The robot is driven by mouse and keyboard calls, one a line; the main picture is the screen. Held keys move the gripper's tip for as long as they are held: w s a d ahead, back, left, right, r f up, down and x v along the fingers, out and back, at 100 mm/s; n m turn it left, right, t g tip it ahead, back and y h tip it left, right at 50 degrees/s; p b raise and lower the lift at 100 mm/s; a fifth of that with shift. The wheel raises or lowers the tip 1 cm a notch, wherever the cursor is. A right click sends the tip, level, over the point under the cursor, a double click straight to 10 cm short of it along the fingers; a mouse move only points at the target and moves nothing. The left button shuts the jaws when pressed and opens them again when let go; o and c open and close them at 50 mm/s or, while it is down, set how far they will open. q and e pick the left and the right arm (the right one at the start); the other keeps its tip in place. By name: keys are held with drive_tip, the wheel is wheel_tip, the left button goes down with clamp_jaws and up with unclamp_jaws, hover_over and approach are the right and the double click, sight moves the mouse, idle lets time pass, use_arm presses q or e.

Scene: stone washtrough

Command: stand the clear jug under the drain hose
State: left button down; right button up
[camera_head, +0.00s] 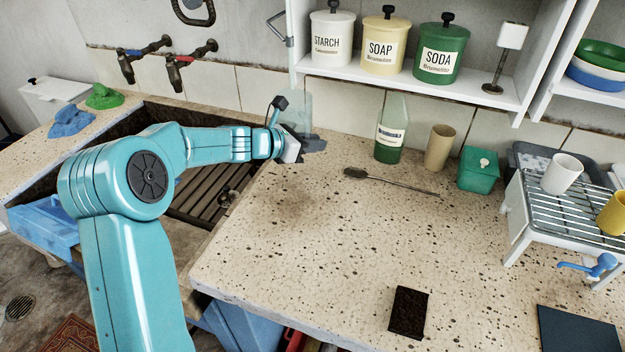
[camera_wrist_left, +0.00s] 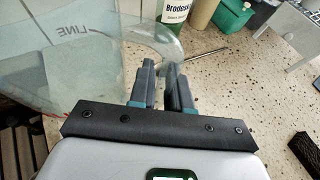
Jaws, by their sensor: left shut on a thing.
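The clear jug (camera_head: 297,106) is see-through and shows just behind my left gripper (camera_head: 312,143), near the back wall at the counter's left part. In the left wrist view the jug (camera_wrist_left: 85,60) fills the left side, with lettering reading "LINE". Its curved clear handle (camera_wrist_left: 172,42) runs to the fingers of my left gripper (camera_wrist_left: 162,88), which are shut on it. The jug's base is hidden, so I cannot tell whether it touches the counter. I cannot pick out the drain hose for sure; a dark loop (camera_head: 193,12) hangs on the wall above the taps. My right gripper is not in view.
A slatted trough (camera_head: 195,190) lies left of the speckled counter (camera_head: 290,245). A green bottle (camera_head: 390,140), beige cup (camera_head: 440,147) and green box (camera_head: 480,170) stand along the back. A long spoon (camera_head: 390,182) lies before them. The front middle is mostly clear.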

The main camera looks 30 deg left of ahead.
use_arm(q)
wheel_tip(320, 180, down, 10)
drive_tip(key=shift+r+b, duration=0.25)
drive_tip(key=shift+b, duration=0.8)
drive_tip(key=shift+r, duration=0.1)
drive_tip(key=shift+f, duration=0.25)
drive_tip(key=c, duration=1.1)
unclamp_jaws()
drive_tip(key=shift+r, duration=0.1)
